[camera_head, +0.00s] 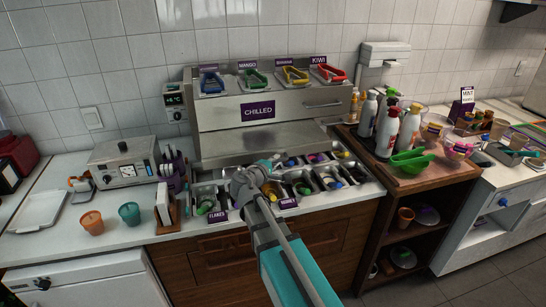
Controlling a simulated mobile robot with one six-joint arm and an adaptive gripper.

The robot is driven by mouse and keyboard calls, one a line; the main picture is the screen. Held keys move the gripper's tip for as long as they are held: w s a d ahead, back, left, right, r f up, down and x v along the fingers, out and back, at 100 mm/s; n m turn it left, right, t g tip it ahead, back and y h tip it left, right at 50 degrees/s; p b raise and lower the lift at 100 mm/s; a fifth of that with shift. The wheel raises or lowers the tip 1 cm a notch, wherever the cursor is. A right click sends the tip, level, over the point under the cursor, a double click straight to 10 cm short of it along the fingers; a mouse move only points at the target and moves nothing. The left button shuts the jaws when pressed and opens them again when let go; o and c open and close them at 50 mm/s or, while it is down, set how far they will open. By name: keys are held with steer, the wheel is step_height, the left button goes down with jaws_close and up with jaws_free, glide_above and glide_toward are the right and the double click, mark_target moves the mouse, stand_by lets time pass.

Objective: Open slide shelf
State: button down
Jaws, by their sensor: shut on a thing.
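The steel cabinet marked CHILLED (225,116) stands on the counter against the wall. A plain steel panel (225,144), which looks like the slide shelf, is low on its front. Several topping bins (302,188) with purple labels lie in front of and below the panel. My gripper (243,178) is over the left-middle bins, near the panel's lower edge. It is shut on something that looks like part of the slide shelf. The grip itself is hidden by the gripper and wrist, so the exact contact point cannot be made out.
An orange cup (91,222) and a teal cup (130,213) are on the left counter. Coloured-handled tubs line the cabinet top. Wooden drawers (305,243) are below.

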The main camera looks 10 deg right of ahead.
steer(key=shift+s, duration=0.15)
steer(key=c, duration=0.7)
jaws_free()
